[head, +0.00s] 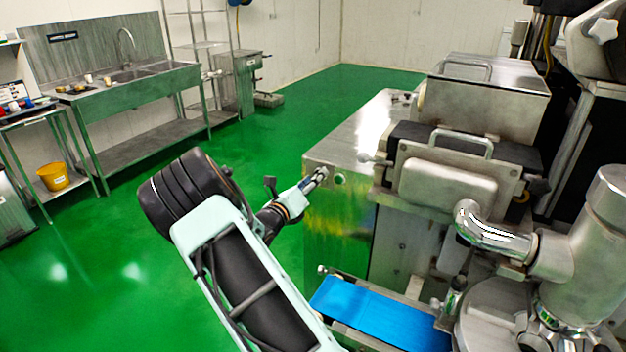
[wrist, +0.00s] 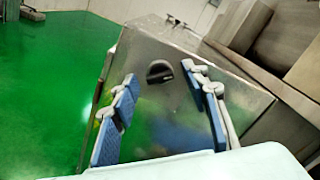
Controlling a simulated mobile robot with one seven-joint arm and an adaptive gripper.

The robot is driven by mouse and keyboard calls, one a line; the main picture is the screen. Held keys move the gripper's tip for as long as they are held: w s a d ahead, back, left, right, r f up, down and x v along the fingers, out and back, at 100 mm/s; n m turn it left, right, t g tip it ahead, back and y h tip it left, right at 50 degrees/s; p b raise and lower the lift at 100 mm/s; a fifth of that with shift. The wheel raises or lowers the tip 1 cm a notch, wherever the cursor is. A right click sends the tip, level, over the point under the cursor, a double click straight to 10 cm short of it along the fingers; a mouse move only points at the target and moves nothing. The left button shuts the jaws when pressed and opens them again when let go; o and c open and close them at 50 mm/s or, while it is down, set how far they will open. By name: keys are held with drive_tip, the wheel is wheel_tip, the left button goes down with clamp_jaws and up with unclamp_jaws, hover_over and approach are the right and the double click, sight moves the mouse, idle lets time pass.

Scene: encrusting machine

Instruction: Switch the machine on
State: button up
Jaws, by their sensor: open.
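The encrusting machine (head: 340,225) is a steel cabinet with hoppers and pipes, on the right in the head view. In the wrist view, a black rotary knob (wrist: 159,72) sits on the machine's steel panel (wrist: 165,110). The knob's grip lies roughly sideways, slightly tilted. My gripper (head: 318,180) is beside the cabinet's upper corner in the head view. In the wrist view my gripper (wrist: 168,85) is open and empty, its blue-padded fingers on either side of the knob. They appear apart from it; the exact distance is unclear. In the head view the knob is not clearly visible.
A blue conveyor belt (head: 380,315) projects low at the machine's front. Metal hoppers (head: 485,95) and a curved pipe (head: 490,232) stand to the right. A sink bench (head: 130,90) and a yellow bucket (head: 53,177) are at the left. Green floor between is clear.

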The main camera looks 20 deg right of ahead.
clamp_jaws()
drive_tip(key=shift+f+m+b, duration=0.15)
drive_tip(key=shift+m+b, duration=0.25)
drive_tip(key=shift+b, duration=0.1)
drive_tip(key=m+b, duration=1.7)
drive_tip(key=b, duration=0.7)
